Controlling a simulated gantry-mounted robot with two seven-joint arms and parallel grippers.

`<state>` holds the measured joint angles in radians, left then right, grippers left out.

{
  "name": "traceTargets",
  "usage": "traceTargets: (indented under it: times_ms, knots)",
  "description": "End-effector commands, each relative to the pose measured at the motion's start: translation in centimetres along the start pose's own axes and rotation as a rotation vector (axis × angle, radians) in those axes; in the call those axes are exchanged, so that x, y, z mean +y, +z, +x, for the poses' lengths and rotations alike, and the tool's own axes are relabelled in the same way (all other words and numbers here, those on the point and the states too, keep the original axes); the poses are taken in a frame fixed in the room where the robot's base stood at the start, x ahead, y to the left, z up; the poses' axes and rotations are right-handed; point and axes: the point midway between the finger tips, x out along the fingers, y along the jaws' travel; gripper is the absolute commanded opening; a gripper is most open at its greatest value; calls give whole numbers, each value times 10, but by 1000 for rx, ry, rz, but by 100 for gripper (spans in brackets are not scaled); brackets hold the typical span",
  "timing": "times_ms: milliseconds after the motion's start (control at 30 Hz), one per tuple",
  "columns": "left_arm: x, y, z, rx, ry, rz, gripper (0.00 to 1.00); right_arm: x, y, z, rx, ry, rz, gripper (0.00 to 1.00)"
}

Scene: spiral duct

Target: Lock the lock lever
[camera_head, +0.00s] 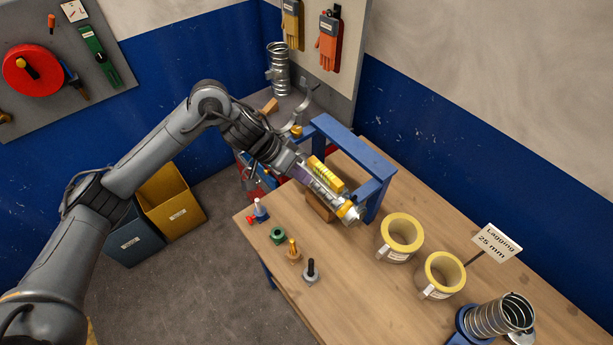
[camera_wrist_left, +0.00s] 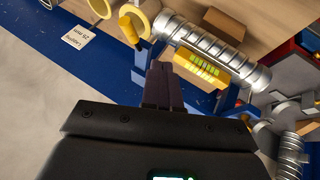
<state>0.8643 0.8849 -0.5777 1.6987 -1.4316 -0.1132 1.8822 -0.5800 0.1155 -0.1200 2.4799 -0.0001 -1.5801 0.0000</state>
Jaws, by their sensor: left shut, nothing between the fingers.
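A silver spiral duct (camera_head: 322,193) lies in the blue frame (camera_head: 357,150) on the wooden table; it also shows in the left wrist view (camera_wrist_left: 215,50). A short yellow handle (camera_wrist_left: 131,42) stands at the duct's end in the left wrist view, and looks like the lock lever. A yellow part (camera_head: 347,210) shows at that end in the head view. I cannot tell if the lever is locked. My left gripper (camera_head: 303,174) is shut and empty, above the duct beside the frame. Its dark fingers (camera_wrist_left: 163,85) end just short of the duct in the wrist view. My right gripper is not in view.
A yellow box with green bars (camera_wrist_left: 205,66) is beside the duct. Yellow lagging rings (camera_head: 401,233) and a "Lagging 25 mm" sign (camera_head: 496,242) stand to the right. Several small fittings (camera_head: 294,252) line the table's left edge. The front table middle is clear.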

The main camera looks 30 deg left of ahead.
Motion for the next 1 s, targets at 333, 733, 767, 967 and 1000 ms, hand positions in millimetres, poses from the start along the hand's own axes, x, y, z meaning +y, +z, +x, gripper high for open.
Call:
traceTargets:
  times_ms: [333,733,767,967,1000]
  knots:
    - [1,0,62,-3,1,-2,0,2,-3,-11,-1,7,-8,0]
    - [29,0,97,0,0,1,0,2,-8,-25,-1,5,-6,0]
    - [31,0,98,0,0,1,0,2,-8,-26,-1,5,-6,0]
    - [35,1,101,0,-2,0,0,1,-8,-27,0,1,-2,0]
    - [35,1,101,0,-2,0,0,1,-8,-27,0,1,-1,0]
